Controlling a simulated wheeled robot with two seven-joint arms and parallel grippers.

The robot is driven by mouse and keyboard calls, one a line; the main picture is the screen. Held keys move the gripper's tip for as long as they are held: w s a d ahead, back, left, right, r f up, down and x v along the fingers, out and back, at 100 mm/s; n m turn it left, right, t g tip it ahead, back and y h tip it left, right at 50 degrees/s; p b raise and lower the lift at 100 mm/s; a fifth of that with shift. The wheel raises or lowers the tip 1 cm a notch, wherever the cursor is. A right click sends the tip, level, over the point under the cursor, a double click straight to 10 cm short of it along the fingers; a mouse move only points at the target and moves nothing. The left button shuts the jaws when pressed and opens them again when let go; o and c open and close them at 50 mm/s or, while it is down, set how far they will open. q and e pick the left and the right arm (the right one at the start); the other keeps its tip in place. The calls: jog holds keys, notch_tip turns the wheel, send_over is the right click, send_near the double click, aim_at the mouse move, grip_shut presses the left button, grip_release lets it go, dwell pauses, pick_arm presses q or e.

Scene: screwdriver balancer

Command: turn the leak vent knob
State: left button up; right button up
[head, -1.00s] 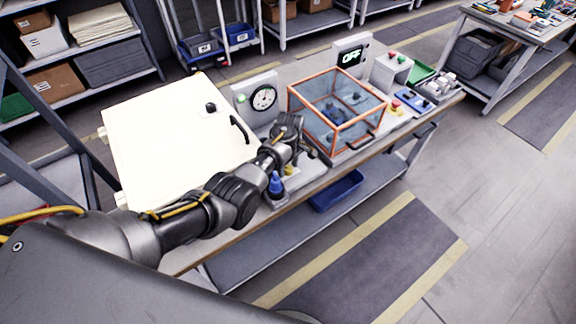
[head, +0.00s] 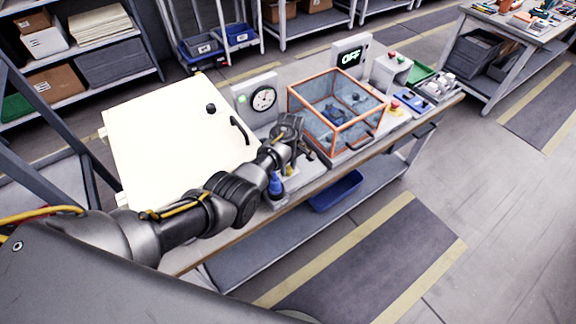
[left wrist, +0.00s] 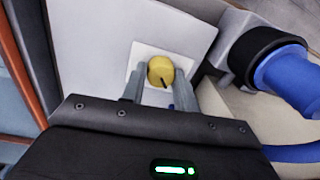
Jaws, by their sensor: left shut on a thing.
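The leak vent knob (left wrist: 160,71) is a round yellow knob with a dark pointer line, on a pale square plate in the left wrist view. My left gripper (left wrist: 161,80) has its two grey fingers on either side of the knob, shut on it. The pointer line slants down and slightly right in that view. My right gripper is not in view.
A blue bottle-like part (head: 275,186) stands close to my left gripper. A large cream cabinet (head: 165,135) stands left.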

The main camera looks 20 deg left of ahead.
aim_at(290, 169)
pick_arm(q)
jog(key=m+p, duration=0.1)
jog(key=m, duration=0.3)
jog(key=shift+r+p, duration=0.1)
jog(key=shift+p, duration=0.25)
jog(key=m+p, duration=0.1)
jog(key=m, duration=0.3)
jog(key=shift+m, duration=0.4)
jog(key=m+p, duration=0.1)
jog(key=m, duration=0.3)
jog(key=shift+d+t, duration=0.1)
jog(key=shift+t, duration=0.2)
jog(key=shift+m+p, duration=0.3)
jog(key=shift+m, duration=1.9)
jog(key=o, duration=1)
jog(key=shift+d, duration=0.1)
jog(key=r, duration=1)
jog(key=shift+s+d+r, duration=0.15)
jog(key=shift+d+r, duration=0.05)
jog(key=shift+r, duration=0.1)
